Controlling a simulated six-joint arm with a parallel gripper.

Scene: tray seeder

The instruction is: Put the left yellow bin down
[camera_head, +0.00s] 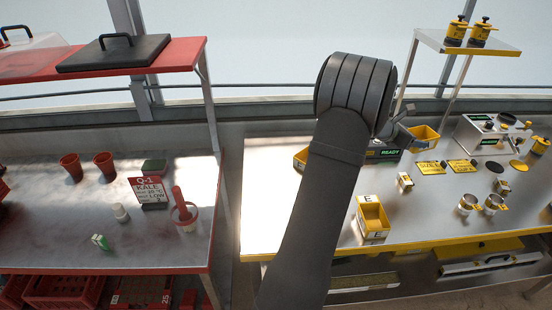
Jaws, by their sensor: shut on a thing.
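A yellow bin (425,133) shows at the back of the right table, just right of my arm's end. It looks tilted. My gripper (407,124) is mostly hidden behind my arm; its dark end meets this bin's left side and appears shut on it. Whether the bin touches the tabletop I cannot tell. A third yellow bin (371,218), marked E, stands upright near the front edge, right of my arm.
The right table (440,238) has a dark READY device (384,153), yellow cards (430,168), metal cups (468,204) and a grey machine (486,135). Bare metal lies right of the E bin. A red-edged table (60,245) with pots stands left across a gap.

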